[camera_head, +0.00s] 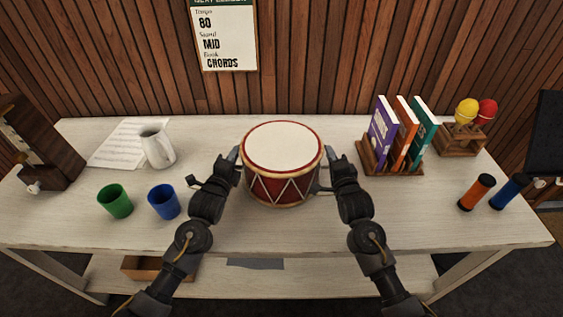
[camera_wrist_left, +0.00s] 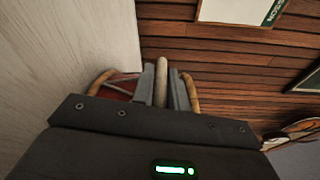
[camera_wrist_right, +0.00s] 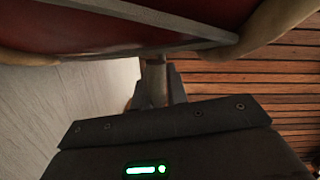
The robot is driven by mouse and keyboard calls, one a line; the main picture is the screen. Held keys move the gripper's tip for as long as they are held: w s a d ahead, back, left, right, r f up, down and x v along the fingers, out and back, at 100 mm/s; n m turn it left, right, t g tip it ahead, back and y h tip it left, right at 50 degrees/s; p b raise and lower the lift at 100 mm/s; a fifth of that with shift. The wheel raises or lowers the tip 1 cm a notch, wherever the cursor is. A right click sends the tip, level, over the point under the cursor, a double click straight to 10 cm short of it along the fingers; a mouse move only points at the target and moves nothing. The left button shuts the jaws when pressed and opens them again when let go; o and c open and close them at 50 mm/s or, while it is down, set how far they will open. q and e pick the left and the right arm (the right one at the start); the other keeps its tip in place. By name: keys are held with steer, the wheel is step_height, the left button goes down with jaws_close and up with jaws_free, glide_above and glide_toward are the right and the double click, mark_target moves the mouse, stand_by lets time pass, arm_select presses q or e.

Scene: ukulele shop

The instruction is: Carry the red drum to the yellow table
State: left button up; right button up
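The red drum (camera_head: 260,186) stands upright at the middle of the pale table, with a white head, tan rims and white zigzag cords. My left gripper (camera_head: 234,154) is at its left side and my right gripper (camera_head: 332,153) at its right side. In the left wrist view, the fingers (camera_wrist_left: 162,88) close around a tan bar at the drum's side. In the right wrist view, the drum (camera_wrist_right: 110,32) fills the top and the fingers (camera_wrist_right: 160,83) appear closed on a similar part, mostly hidden. I cannot tell whether the drum touches the tabletop. No yellow table shows.
On the pale table (camera_head: 300,235) are a green cup (camera_head: 115,202), a blue cup (camera_head: 164,202), a white mug (camera_head: 157,147) and paper sheets (camera_head: 117,146). To the right are a book rack (camera_head: 386,165), orange and blue shakers (camera_head: 476,192), and a maraca holder (camera_head: 460,139). A wooden wall stands behind.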

arm_select(q)
jaws_close()
arm_select(e)
jaws_close()
arm_select(q)
steer(key=shift+f, duration=0.1)
stand_by(0.6)
steer(key=shift+r, duration=0.25)
arm_select(e)
steer(key=shift+r, duration=0.2)
